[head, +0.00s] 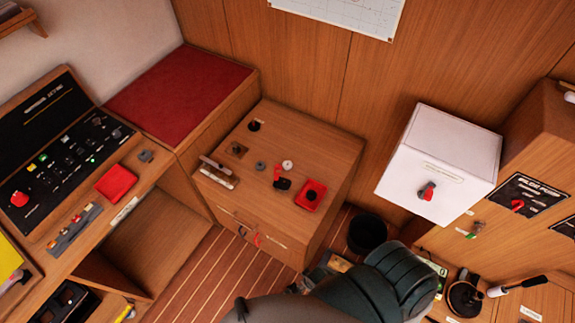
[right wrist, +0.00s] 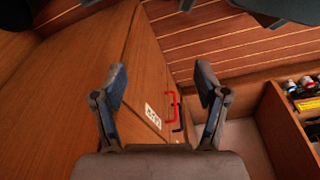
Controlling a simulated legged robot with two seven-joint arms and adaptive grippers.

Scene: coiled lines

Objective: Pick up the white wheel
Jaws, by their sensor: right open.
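A small white wheel (head: 287,165) lies on top of the wooden cabinet (head: 325,150) in the middle of the head view. A grey wheel (head: 260,166) lies just left of it, and a dark item (head: 282,184) sits just in front of it. My right gripper (right wrist: 160,80) is open and empty in the right wrist view, facing a wooden cabinet side with red and dark hooks (right wrist: 172,108). The white wheel does not show in the right wrist view. My left gripper is not in view.
A red tray (head: 310,194) with a dark round thing stands right of the white wheel. A holder with pale bars (head: 218,172) is at the cabinet's left. A white box (head: 440,160) juts from the wall at right. A black bin (head: 367,232) stands on the floor.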

